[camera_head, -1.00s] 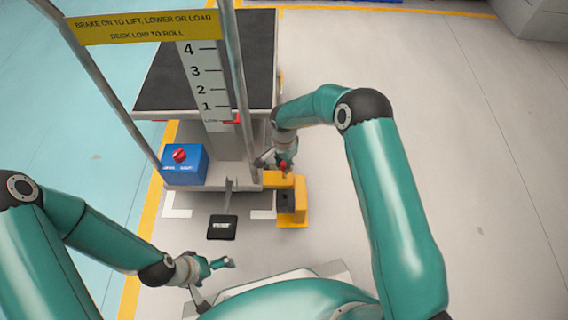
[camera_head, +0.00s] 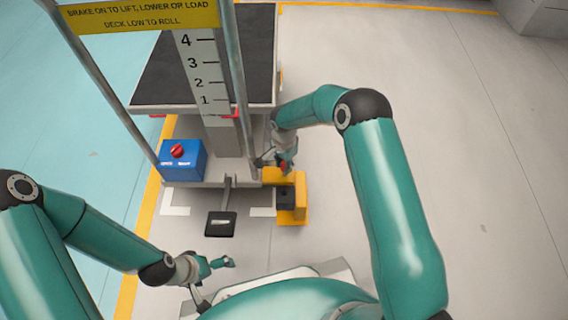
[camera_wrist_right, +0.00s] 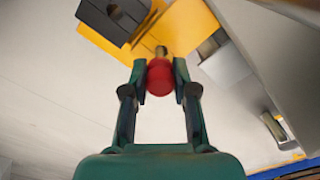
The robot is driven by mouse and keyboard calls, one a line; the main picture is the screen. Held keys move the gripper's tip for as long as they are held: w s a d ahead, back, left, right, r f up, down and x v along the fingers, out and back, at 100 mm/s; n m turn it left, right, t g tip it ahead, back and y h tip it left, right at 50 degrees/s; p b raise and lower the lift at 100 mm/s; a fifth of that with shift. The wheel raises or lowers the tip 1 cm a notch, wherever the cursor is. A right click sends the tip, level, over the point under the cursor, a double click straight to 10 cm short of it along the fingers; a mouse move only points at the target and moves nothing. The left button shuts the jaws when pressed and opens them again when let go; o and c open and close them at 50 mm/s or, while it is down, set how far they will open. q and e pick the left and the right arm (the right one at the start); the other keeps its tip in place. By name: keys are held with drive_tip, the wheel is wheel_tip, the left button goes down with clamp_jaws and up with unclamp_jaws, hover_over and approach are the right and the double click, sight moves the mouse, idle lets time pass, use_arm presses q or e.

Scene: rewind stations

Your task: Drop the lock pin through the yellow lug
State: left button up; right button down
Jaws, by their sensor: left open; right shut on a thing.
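The lock pin (camera_wrist_right: 160,78) has a red knob and a short brass-coloured shank. My right gripper (camera_wrist_right: 160,80) is shut on its red knob, and the shank points away from the jaws. The pin's red knob also shows in the head view (camera_head: 284,167), above the yellow lug piece (camera_head: 299,205). In the right wrist view the yellow lug piece (camera_wrist_right: 187,30) lies just beyond the pin tip, with a dark block (camera_wrist_right: 113,15) on it. I cannot tell whether the tip is in a hole. My left gripper (camera_head: 222,263) is open and empty, low at the front.
The lift cart has a black deck (camera_head: 215,70), a numbered scale (camera_head: 203,80), slanted rails and a blue box (camera_head: 182,160) with a red knob. A black pedal (camera_head: 221,223) sits left of the yellow piece. The floor to the right is clear.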

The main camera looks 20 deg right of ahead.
drive_tip(key=shift+f+b, duration=0.7)
drive_tip(key=shift+f, duration=0.2)
drive_tip(key=shift+f+b, duration=0.65)
drive_tip(key=shift+f, duration=0.45)
drive_tip(key=c, duration=0.8)
unclamp_jaws()
drive_tip(key=shift+r, duration=0.15)
wheel_tip(320, 180, up, 12)
drive_tip(key=shift+f, duration=0.2)
